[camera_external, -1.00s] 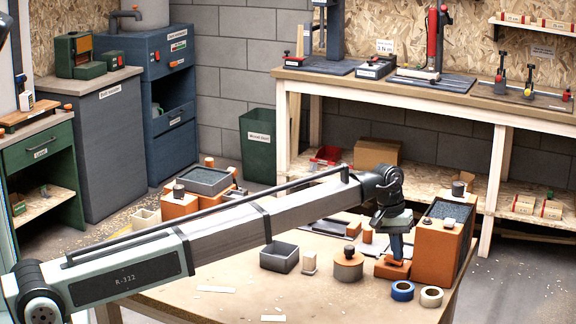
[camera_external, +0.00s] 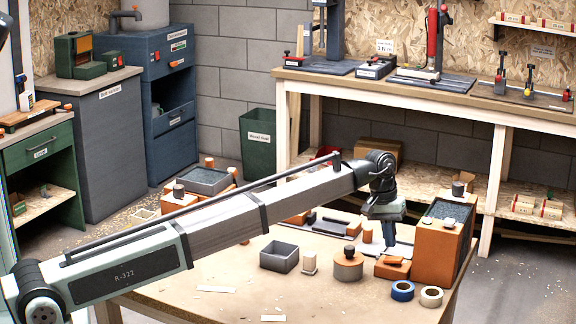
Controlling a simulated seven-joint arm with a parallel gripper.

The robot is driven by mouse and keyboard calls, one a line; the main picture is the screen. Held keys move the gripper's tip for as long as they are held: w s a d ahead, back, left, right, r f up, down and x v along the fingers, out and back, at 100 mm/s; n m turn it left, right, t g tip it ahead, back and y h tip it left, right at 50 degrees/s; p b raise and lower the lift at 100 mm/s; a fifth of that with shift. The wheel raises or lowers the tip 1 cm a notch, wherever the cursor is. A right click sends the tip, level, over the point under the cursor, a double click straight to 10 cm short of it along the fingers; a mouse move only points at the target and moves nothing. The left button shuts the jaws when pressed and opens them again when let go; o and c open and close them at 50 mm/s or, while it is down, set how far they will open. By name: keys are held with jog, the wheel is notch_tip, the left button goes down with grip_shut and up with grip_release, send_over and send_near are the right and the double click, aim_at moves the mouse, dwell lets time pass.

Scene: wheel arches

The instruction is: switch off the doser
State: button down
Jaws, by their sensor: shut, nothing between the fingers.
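An orange box-shaped machine (camera_external: 432,252) with a tray of grey granules (camera_external: 450,211) on top stands at the right end of the near table. It looks like the doser, but no label on it is readable. A low orange block (camera_external: 392,268) with a smaller orange piece on top adjoins its front left. My gripper (camera_external: 389,243) points down, shut and empty, just behind and above this low block. It appears apart from the block. The exact state of any switch is too small to tell.
Blue tape (camera_external: 402,291) and cream tape (camera_external: 431,297) lie in front. A similar orange unit (camera_external: 207,181) stands behind my arm. The table's front middle is mostly clear.

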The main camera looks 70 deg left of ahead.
aim_at(398, 258)
notch_tip(398, 258, up, 10)
jog(key=s+a, duration=0.1)
jog(key=shift+s+a+r, duration=0.15)
jog(key=shift+s+a, duration=0.05)
jog(key=shift+s, duration=0.1)
jog(key=shift+w+d+r, duration=0.25)
jog(key=shift+w+d, duration=0.15)
jog(key=shift+w, duration=0.2)
jog(key=f, duration=0.4)
jog(key=w+d+f, duration=0.1)
jog(key=f, duration=0.4)
jog(key=w+d+f, duration=0.1)
jog(key=f, duration=0.3)
jog(key=shift+f, duration=0.4)
jog(key=shift+f, duration=0.1)
